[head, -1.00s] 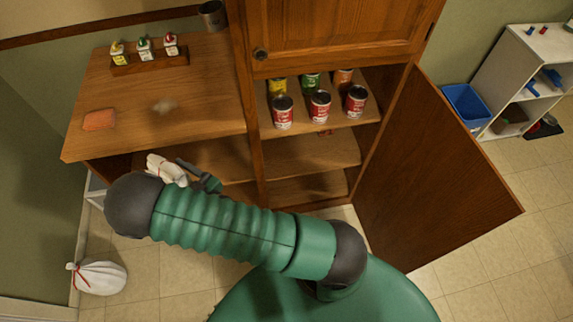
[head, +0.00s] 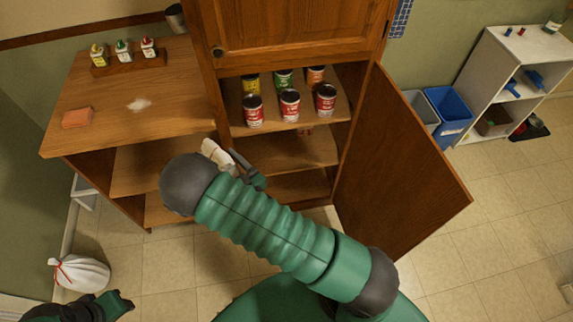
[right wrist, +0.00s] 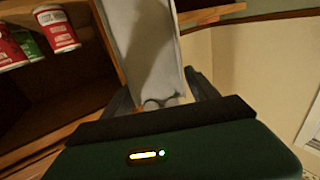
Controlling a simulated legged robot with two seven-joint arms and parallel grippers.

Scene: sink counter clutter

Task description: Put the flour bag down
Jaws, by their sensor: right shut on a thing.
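The flour bag (head: 214,153), pale and mostly hidden behind my arm, shows in front of the post between the counter and the open cabinet. My right gripper (head: 238,163) is shut on it. In the right wrist view the bag (right wrist: 150,40) stands as a tall light panel between the two dark fingers (right wrist: 160,88), with a dark curved mark low on its face. I cannot tell whether its base touches a shelf. My left gripper (head: 116,303) is at the lower left, near the floor bag; its jaws are not clear.
The cabinet's upper shelf (head: 309,119) holds several cans (head: 289,104). The lower shelf (head: 290,150) looks largely clear. The open door (head: 400,160) stands to the right. The counter (head: 165,95) bears a sponge (head: 77,118), white powder and bottles. A tied white bag (head: 80,272) lies on the floor.

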